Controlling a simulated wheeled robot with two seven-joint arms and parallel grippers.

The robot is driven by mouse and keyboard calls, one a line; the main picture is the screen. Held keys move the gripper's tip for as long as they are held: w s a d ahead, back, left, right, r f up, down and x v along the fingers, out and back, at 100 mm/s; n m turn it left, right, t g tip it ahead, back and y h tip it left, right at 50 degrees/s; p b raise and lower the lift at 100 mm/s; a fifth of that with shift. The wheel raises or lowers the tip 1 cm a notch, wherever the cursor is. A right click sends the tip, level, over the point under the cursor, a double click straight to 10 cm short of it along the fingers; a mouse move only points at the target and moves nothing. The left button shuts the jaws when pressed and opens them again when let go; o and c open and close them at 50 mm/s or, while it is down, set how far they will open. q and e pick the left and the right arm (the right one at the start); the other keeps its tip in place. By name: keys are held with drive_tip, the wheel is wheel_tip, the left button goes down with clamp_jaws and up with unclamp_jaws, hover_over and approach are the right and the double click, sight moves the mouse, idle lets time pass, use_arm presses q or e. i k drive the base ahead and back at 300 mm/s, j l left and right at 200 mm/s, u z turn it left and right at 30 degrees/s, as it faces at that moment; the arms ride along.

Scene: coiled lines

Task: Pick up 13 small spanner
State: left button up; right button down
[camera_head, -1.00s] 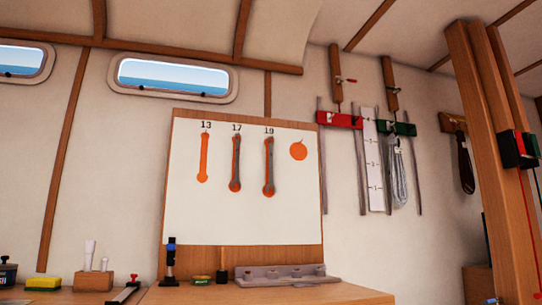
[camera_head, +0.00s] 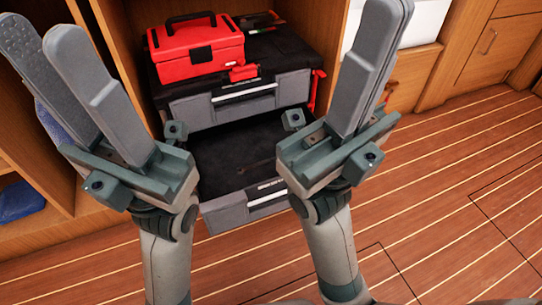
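I cannot make out a 13 spanner for sure. The open lower drawer (camera_head: 215,165) of a black tool chest shows between my arms, with a dark floor and a faint thin shape too dim to name. My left gripper (camera_head: 40,35) is at the upper left, fingers pointing up and apart, with nothing between them. My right gripper (camera_head: 388,14) is at the upper right, its fingers lying close together with nothing seen between them. Both grippers are nearer to me than the drawer and hide parts of the chest's surroundings.
A red toolbox (camera_head: 195,52) with a black handle stands on the chest. The chest's upper drawer (camera_head: 240,98) is shut. The chest stands in a wooden cabinet bay with side walls close by. A blue item (camera_head: 20,202) lies at the left. The striped wooden floor (camera_head: 450,210) is clear at right.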

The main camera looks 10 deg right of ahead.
sight(262, 164)
drive_tip(key=i+l, duration=0.35)
drive_tip(key=l, duration=0.15)
drive_tip(key=i+l, duration=0.35)
drive_tip(key=l+z, duration=0.05)
drive_tip(key=l, duration=0.05)
